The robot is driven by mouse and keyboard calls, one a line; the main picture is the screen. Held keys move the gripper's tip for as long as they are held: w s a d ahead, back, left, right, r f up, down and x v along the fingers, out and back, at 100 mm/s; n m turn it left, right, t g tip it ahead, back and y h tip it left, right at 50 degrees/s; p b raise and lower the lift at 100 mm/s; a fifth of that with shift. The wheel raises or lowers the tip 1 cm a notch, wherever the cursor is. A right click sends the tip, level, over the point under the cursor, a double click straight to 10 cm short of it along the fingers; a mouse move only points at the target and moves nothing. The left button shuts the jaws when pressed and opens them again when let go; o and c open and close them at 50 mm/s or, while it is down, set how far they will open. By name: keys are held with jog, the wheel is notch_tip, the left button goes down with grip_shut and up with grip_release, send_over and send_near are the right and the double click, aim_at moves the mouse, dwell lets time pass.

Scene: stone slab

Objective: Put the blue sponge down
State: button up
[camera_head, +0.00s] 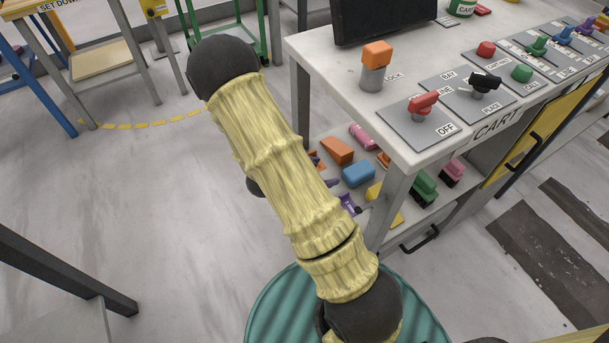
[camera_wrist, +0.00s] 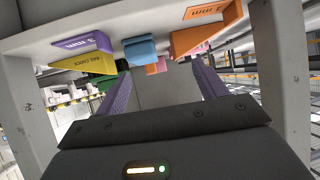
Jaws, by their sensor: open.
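The blue sponge (camera_head: 358,174) lies on the lower shelf (camera_head: 408,212) of the workbench, among several coloured items. In the wrist view, the picture looks upside down, and the blue block (camera_wrist: 139,50) shows at the top centre against the shelf. My gripper (camera_wrist: 158,78) is open, with its two purple fingers spread apart and nothing visible held between them. The blue block appears just beyond the fingertips, nearer the left finger; whether it touches a finger is unclear. In the head view my arm hides most of the gripper.
An orange block (camera_head: 337,151), a yellow wedge (camera_head: 386,206), a purple wedge (camera_head: 348,204) and a green brush (camera_head: 424,188) are around the sponge. The bench top (camera_head: 325,72) overhangs the shelf, and a bench leg (camera_head: 384,215) stands at its near corner. Open floor lies left.

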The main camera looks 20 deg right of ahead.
jog(key=w+a+r+n+t+y, duration=0.35)
jog(key=a+r+n+y, duration=0.35)
jog(key=a+y, duration=0.3)
jog(key=s+a+r+n+g+y, duration=0.1)
jog(key=s+a+r+n+g, duration=0.2)
jog(key=s+r+n, duration=0.5)
jog(key=s+n, duration=0.1)
jog(key=s, duration=0.3)
jog(key=shift+y, duration=0.3)
jog(key=shift+a, duration=0.1)
jog(key=w+r+p+v, duration=0.1)
jog(key=w+p+v, duration=0.2)
jog(key=p+v, duration=1.3)
jog(key=w+p+v, duration=0.4)
jog(key=p+v, duration=1.2)
jog(key=p, duration=0.1)
jog(key=shift+w+r, duration=0.25)
jog(key=shift+r, duration=0.15)
